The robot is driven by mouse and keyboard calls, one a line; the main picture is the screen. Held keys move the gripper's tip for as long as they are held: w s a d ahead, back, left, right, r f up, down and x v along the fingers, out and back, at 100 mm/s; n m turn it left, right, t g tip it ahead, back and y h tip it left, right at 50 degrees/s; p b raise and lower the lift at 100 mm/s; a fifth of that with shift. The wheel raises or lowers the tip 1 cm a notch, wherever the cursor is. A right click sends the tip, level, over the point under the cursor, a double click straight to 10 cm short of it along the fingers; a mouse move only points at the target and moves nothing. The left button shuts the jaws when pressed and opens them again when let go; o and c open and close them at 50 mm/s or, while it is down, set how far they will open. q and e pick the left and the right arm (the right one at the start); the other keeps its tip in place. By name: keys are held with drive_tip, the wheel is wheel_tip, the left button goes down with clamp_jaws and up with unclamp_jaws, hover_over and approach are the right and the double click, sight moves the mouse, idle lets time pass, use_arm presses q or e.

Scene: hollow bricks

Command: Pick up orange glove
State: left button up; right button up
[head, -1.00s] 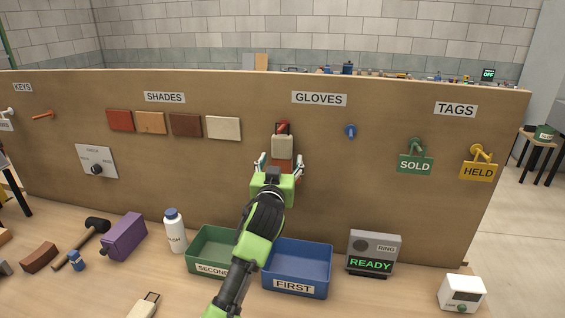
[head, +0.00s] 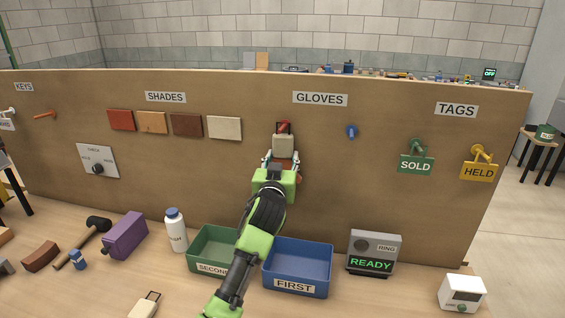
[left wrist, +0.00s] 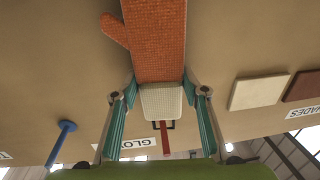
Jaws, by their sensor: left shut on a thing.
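The orange glove (left wrist: 155,45) has a knitted body, a thumb on one side and a cream cuff. In the head view its cream cuff (head: 283,147) hangs below a red hook (head: 283,127) under the GLOVES label; most of the orange part is hidden behind my gripper. My left gripper (head: 281,160) is at the board, shut on the glove, with its fingers on either side near the cuff, as the left wrist view also shows (left wrist: 160,112). The cuff is still at the hook. My right gripper is not in view.
A blue peg (head: 351,131) to the right is empty. Below stand a green bin (head: 207,238) marked SECOND, a blue bin (head: 297,289) marked FIRST, a white bottle (head: 175,230) and a READY box (head: 373,246). SOLD (head: 415,165) and HELD (head: 479,172) tags hang at right.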

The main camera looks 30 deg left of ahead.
use_arm(q)
drive_tip(key=shift+s+r+b, duration=0.1)
drive_tip(key=shift+r+b, duration=0.3)
drive_tip(key=shift+r, duration=0.3)
drive_tip(key=b+v, duration=0.4)
drive_tip(key=v, duration=1.4)
drive_tip(key=shift+b, duration=0.4)
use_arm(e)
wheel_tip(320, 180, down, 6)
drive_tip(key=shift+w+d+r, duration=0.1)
use_arm(q)
drive_tip(key=shift+r, duration=0.1)
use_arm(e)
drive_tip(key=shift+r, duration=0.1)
use_arm(q)
drive_tip(key=h+p, duration=0.1)
drive_tip(key=p, duration=0.9)
approach(282, 154)
drive_tip(key=shift+m+t, duration=0.3)
drive_tip(key=shift+m, duration=0.1)
drive_tip(key=shift+b+x, duration=1.75)
drive_tip(key=shift+x, duration=1.5)
drive_tip(key=shift+w+a+f, duration=0.2)
drive_tip(key=shift+w+f, duration=0.45)
drive_tip(key=shift+f, duration=0.05)
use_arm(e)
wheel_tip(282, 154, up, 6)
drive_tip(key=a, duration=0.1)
